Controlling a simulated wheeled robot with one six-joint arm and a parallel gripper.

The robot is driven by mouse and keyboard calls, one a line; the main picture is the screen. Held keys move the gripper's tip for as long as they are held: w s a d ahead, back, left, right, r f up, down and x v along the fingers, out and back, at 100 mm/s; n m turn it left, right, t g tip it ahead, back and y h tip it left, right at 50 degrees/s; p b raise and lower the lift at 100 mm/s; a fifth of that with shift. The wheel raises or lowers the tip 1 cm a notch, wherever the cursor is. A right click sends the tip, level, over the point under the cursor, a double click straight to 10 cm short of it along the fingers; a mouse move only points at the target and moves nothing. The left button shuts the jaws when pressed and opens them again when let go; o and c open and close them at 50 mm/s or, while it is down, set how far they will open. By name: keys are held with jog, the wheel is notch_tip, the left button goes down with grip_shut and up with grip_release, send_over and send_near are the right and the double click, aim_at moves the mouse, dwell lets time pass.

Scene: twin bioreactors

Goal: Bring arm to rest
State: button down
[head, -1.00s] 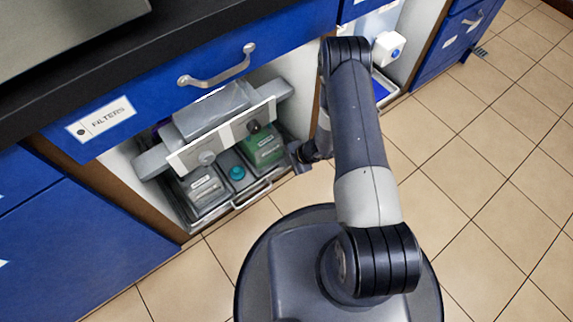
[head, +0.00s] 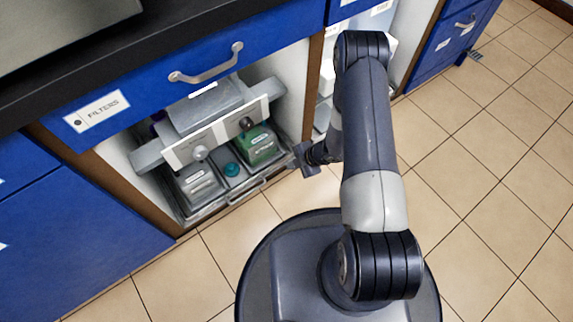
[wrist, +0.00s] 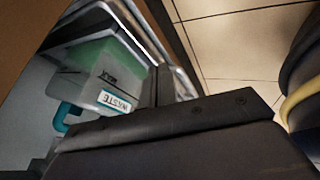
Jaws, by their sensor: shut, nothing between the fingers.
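My arm (head: 375,130) rises from my round base and bends down at the far side of the picture. My gripper (head: 305,160) hangs beside the right edge of the open cabinet bay, apart from the cabinet and empty. In the wrist view its dark shut fingers (wrist: 163,88) show, with nothing between them. Beyond them stands a green container with a WASTE label (wrist: 116,102), which also shows in the head view (head: 258,146).
The open bay holds a grey device with a white front panel (head: 215,132), a grey container (head: 198,185) and a teal cap (head: 232,170). Above is a blue FILTERS drawer (head: 150,90) with a metal handle (head: 207,70). Tiled floor (head: 480,200) at right is clear.

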jog(key=p+v, duration=0.1)
jog(key=v, duration=0.4)
